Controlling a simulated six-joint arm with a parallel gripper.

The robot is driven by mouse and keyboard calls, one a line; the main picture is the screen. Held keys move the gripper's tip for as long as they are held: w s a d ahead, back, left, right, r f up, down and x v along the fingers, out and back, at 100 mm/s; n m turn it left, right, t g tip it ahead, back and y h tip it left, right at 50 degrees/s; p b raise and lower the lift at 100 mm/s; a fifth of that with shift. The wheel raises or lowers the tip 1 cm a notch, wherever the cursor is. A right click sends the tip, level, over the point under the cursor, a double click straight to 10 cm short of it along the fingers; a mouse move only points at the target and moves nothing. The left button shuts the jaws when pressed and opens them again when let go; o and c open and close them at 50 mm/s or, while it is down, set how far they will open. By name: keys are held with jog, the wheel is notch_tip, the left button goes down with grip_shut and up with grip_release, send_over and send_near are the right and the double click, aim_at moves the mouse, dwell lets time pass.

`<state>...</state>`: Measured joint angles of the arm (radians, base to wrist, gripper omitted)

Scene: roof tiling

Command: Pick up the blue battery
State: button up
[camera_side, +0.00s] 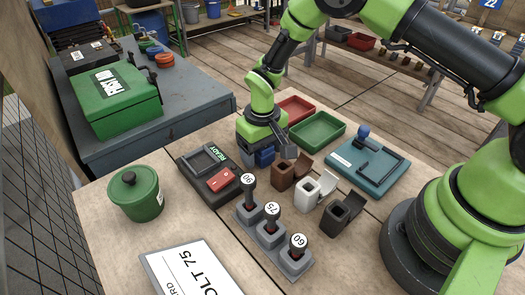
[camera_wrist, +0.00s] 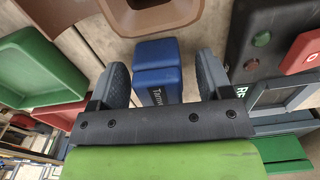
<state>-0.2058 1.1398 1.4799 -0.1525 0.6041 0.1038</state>
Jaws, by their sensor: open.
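The blue battery (camera_wrist: 158,72) shows in the wrist view as a blue block with white lettering, partly hidden by my gripper's body. My gripper (camera_wrist: 159,76) is open, with one dark finger on each side of the battery and a visible gap to each. In the side view my gripper (camera_side: 262,150) is low over the table, and a part of the battery (camera_side: 265,157) shows beside a finger. The battery's underside is hidden, so I cannot tell how high the fingers sit against it.
A black charger-like box marked READY (camera_side: 209,174) stands left of my gripper. Brown (camera_side: 284,174), white (camera_side: 314,190) and black (camera_side: 340,212) open-lidded boxes stand to its right. Green (camera_side: 317,131) and red (camera_side: 296,108) trays lie behind. Numbered posts (camera_side: 272,226) stand in front.

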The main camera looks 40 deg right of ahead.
jog(key=c, duration=1.1)
jog(key=shift+c, duration=0.2)
jog(key=shift+r, duration=0.15)
jog(key=r, duration=0.9)
jog(key=shift+w+a+r, duration=0.2)
jog(key=shift+w+r, duration=0.05)
jog(key=w+a+r, duration=0.2)
jog(key=w+a, duration=0.3)
jog(key=a, duration=0.6)
jog(key=shift+a+n, duration=0.3)
